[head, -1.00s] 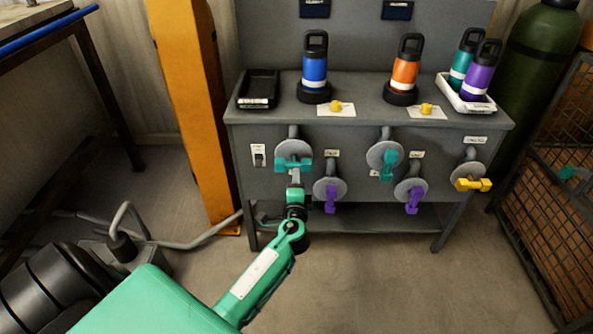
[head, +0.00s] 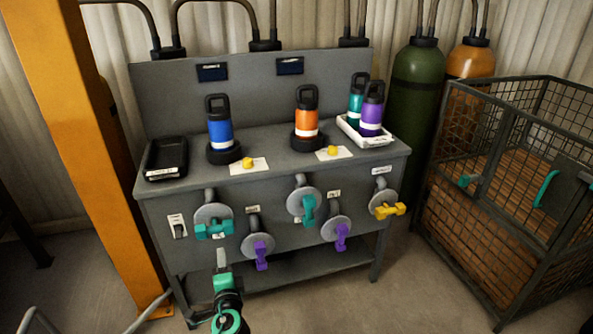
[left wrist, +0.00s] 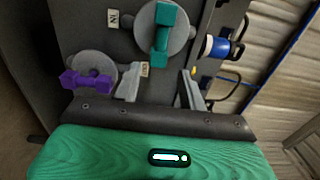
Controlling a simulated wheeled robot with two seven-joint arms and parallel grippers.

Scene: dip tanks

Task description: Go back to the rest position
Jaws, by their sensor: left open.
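My left gripper (head: 222,258) is low in front of the grey bench, just below the leftmost teal valve handle (head: 214,229) in the head view. In the left wrist view the jaws (left wrist: 159,85) are apart with nothing between them. There a teal handle (left wrist: 161,38) on its grey disc lies beyond the fingertips, and a purple handle (left wrist: 88,80) is to the left. On the bench front I also see another teal handle (head: 308,210), two purple handles (head: 261,256) (head: 342,237) and a yellow handle (head: 387,209). My right gripper is not in view.
The bench (head: 280,150) carries a blue bottle (head: 219,126), an orange bottle (head: 306,117), a white tray (head: 366,140) with teal and purple bottles, and a black tray (head: 165,160). An orange post (head: 85,130) stands left, a wire cage (head: 500,220) right. Floor in front is clear.

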